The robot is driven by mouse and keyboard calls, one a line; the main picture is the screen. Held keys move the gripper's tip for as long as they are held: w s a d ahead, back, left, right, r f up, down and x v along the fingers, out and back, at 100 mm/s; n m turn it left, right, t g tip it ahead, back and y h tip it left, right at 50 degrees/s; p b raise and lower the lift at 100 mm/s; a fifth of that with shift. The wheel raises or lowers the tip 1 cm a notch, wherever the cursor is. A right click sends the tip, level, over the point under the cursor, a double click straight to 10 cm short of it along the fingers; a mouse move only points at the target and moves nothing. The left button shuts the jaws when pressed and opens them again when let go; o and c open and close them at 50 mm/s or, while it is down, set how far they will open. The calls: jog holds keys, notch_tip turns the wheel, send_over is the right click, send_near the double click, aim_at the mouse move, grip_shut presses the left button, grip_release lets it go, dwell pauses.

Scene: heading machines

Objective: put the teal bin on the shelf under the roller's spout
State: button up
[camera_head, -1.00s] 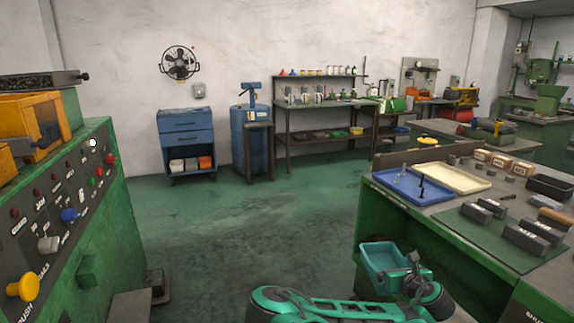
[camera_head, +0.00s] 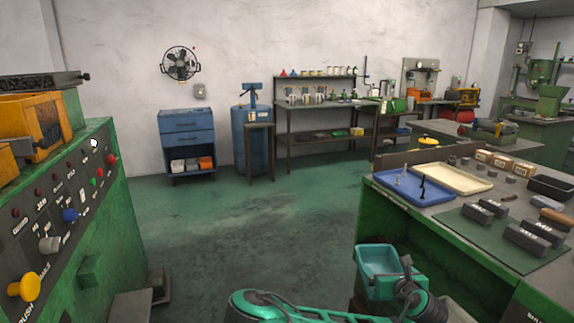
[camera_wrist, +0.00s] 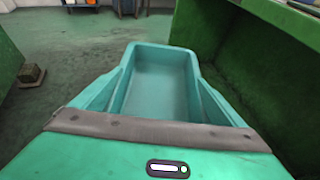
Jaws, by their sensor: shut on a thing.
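The teal bin (camera_head: 378,262) is an open, empty box held out in front of my arm, low beside the green bench on the right. My gripper (camera_head: 402,276) is shut on the bin's near side in the head view. In the wrist view the bin (camera_wrist: 155,85) fills the middle, upright, its inside bare. The fingertips are hidden there behind the teal and grey parts in the foreground. I cannot make out the roller's spout or the shelf under it in these views.
A green machine (camera_head: 90,220) with knobs and buttons stands close on the left. The green bench (camera_head: 395,225) on the right carries a blue tray (camera_head: 405,193), a cream tray (camera_head: 455,180) and dark blocks. The green floor (camera_head: 240,220) between them is open. A blue cabinet (camera_head: 188,135) stands at the back wall.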

dwell(0.4)
jog(key=w+d+f+n+y, duration=0.4)
jog(key=w+d+f, duration=0.8)
jog(key=w+f, duration=0.3)
jog(key=shift+w+d+g+y, duration=0.25)
jog(key=shift+w+g+y, duration=0.05)
jog(key=shift+w+g, duration=0.15)
jog(key=w+d+f, duration=0.1)
jog(key=d+f, duration=0.1)
jog(key=d, duration=0.1)
jog(key=w+d+f, duration=0.1)
jog(key=d+f, duration=0.1)
jog(key=d, duration=0.2)
jog(key=w+d+f, duration=0.1)
jog(key=d+f, duration=0.2)
jog(key=d, duration=0.1)
jog(key=shift+d, duration=0.1)
jog(key=shift+f, duration=1.8)
jog(key=o, duration=1)
jog(key=shift+f, duration=0.1)
